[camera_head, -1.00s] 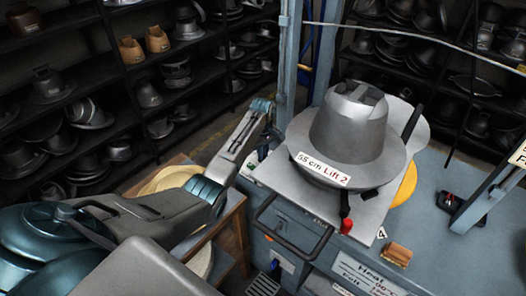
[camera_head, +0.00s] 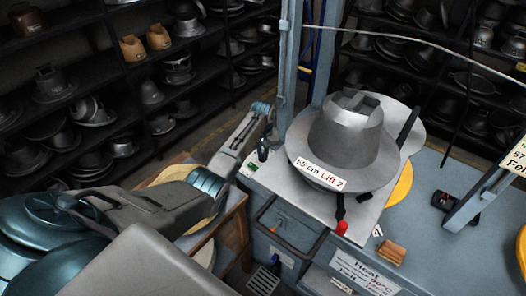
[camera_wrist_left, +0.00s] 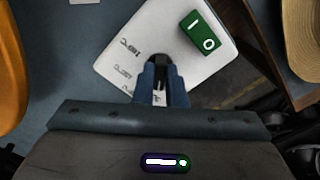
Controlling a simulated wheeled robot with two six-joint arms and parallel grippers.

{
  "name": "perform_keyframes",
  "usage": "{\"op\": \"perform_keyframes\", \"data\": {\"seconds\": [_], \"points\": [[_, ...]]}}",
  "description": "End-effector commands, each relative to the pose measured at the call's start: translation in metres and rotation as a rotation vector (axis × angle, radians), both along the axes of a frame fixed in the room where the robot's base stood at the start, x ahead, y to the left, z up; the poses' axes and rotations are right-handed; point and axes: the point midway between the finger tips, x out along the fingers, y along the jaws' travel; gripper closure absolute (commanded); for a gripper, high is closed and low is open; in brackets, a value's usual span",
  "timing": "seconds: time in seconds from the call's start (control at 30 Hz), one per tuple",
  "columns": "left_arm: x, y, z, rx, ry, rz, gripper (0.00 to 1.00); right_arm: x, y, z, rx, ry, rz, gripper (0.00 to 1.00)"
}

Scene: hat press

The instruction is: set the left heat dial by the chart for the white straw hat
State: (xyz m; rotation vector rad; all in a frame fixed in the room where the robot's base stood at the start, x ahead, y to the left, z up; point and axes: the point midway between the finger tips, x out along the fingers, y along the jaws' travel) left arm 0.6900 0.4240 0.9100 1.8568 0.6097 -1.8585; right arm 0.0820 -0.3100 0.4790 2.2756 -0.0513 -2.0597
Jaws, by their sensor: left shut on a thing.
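My left gripper (camera_wrist_left: 159,66) is shut on a small dark dial knob, mostly hidden between its fingers. The knob stands on a white dial plate (camera_wrist_left: 122,35) with printed numbers, upside down and too small to read surely. In the head view my left arm reaches in from the left to the bench's left corner, where a black knob-like part (camera_head: 262,149) shows. A label headed "Heat" (camera_head: 365,275) is on the bench front, with a °C line and a "Felt" line, partly cut off. A straw-coloured hat (camera_wrist_left: 302,35) shows at the right of the wrist view.
A green I/O switch (camera_wrist_left: 202,32) is beside the dial. A grey metal hat block (camera_head: 345,130), labelled "55 cm Lift 2", stands on the bench close to my arm. A yellow-orange round thing (camera_head: 403,186) is behind it. A wooden brush-like block (camera_head: 392,253) lies on the bench.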

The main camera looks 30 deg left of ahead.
Motion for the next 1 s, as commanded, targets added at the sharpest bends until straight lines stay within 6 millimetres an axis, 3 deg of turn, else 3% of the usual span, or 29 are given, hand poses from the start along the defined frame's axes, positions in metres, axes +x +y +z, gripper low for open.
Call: {"op": "perform_keyframes", "data": {"seconds": [0.47, 0.5, 0.6, 1.0], "points": [[0.0006, 0.0003, 0.0009, 0.0, -0.002, -0.015, 1.0, -0.0001, -0.0003, 0.0008, 0.0, 0.0, 0.0, 1.0], [0.0006, 0.0003, 0.001, 0.0, -0.002, -0.015, 0.83, 0.0, -0.0003, 0.0008, 0.0, 0.0, 0.0, 1.0], [0.0006, 0.0003, 0.0009, 0.001, -0.002, -0.015, 0.67, 0.0, -0.0004, 0.0008, -0.001, 0.0, 0.0, 1.0], [0.0012, 0.0008, 0.0094, 0.002, -0.004, -0.014, 0.67, 0.0001, -0.0009, -0.0026, -0.001, 0.0, 0.0, 1.0]]}}
